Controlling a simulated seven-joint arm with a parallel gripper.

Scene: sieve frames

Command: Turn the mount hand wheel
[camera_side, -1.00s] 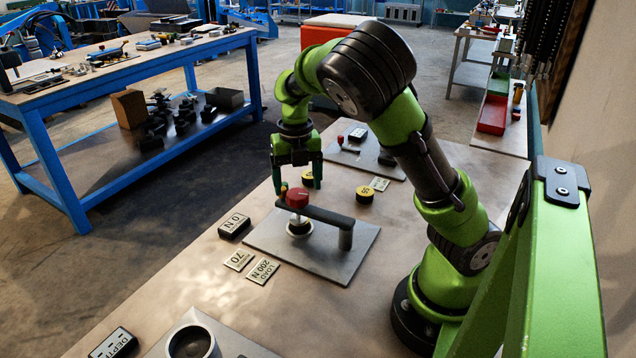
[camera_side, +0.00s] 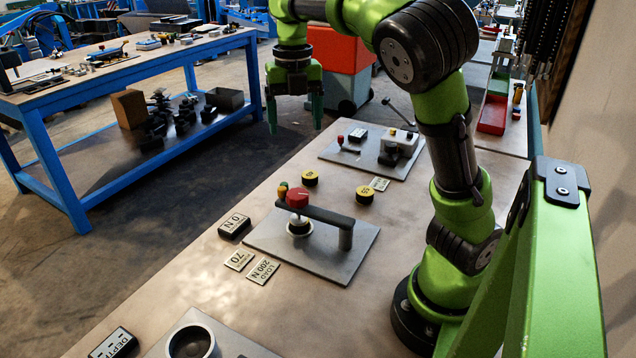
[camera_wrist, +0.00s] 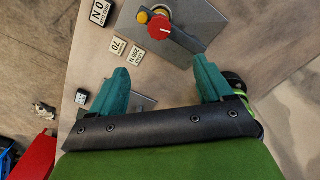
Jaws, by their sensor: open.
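A red round hand wheel (camera_side: 297,198) sits on a fixture with a dark crossbar (camera_side: 325,215), a post and a grey base plate (camera_side: 285,253). The wheel also shows at the top of the wrist view (camera_wrist: 159,29), with a small yellow knob (camera_wrist: 143,17) beside it. I cannot tell for certain that this is the mount wheel. My gripper (camera_side: 294,113) is open and empty, raised above and behind the wheel, clear of it. Its two green fingers show apart in the wrist view (camera_wrist: 160,68).
Labels reading "0 N" (camera_side: 234,226), "70" (camera_side: 239,260) and "LOAD 200 N" (camera_side: 264,270) lie left of the plate. Two yellow discs (camera_side: 310,178) (camera_side: 365,195) stand behind it. A farther plate (camera_side: 350,158) carries a small red-topped lever and a grey block. A cup fixture (camera_side: 191,342) is in front.

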